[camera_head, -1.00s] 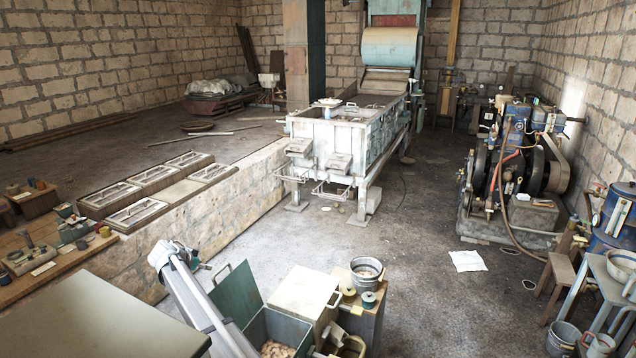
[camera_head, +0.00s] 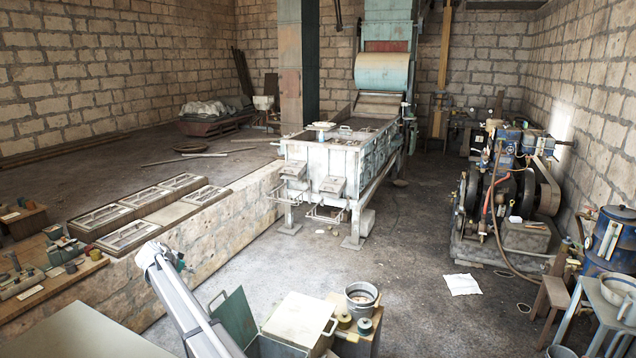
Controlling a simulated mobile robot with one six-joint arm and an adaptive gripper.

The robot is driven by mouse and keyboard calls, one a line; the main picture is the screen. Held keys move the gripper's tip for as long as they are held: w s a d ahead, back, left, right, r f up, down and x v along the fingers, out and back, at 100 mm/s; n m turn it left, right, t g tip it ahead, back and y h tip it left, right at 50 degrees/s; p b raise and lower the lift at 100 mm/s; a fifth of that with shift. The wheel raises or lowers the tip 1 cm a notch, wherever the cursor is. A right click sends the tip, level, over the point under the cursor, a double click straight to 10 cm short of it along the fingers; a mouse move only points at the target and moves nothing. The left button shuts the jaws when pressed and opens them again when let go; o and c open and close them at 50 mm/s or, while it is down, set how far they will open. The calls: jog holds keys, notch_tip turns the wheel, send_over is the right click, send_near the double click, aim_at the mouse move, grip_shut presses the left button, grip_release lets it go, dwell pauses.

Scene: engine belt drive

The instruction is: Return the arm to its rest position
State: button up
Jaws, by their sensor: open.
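My arm's pale grey link (camera_head: 185,305) shows at the bottom left. It slopes up and leftward from the bottom edge to a rounded joint near the stone ledge. A small dark and greenish part shows just right of that joint, too small to make out. My gripper is not in view. The arm appears apart from the green metal box (camera_head: 236,320) to its right, though the bottom edge cuts off its lower part.
A white box (camera_head: 298,318) and a bucket (camera_head: 361,297) stand right of the arm. A table top (camera_head: 80,335) fills the lower left corner. The sieve machine (camera_head: 325,165) stands mid-room, the engine (camera_head: 505,190) at right.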

jog(key=s+d+f+n+g+b, duration=0.1)
jog(key=s+d+f+g+b, duration=0.2)
jog(key=d, duration=1.1)
jog(key=s+d+f+b, duration=0.3)
jog(key=s+d+f, duration=0.25)
jog(key=d, duration=0.75)
jog(key=s+d+f+n+g+b, duration=0.15)
jog(key=s+d+f, duration=0.3)
jog(key=d, duration=0.95)
jog(key=s+d+f+n+g+y+b, duration=0.1)
jog(key=s+d+f+b, duration=0.3)
jog(key=s+d, duration=0.6)
jog(key=s+d+f+n+g+y+b, duration=0.1)
jog(key=s+d+f+g+y+b, duration=0.1)
jog(key=s+d, duration=0.8)
jog(key=s+f+g+b, duration=0.1)
jog(key=s+f+b, duration=0.1)
jog(key=s, duration=0.4)
jog(key=shift+s+d, duration=0.35)
jog(key=shift+s, duration=0.05)
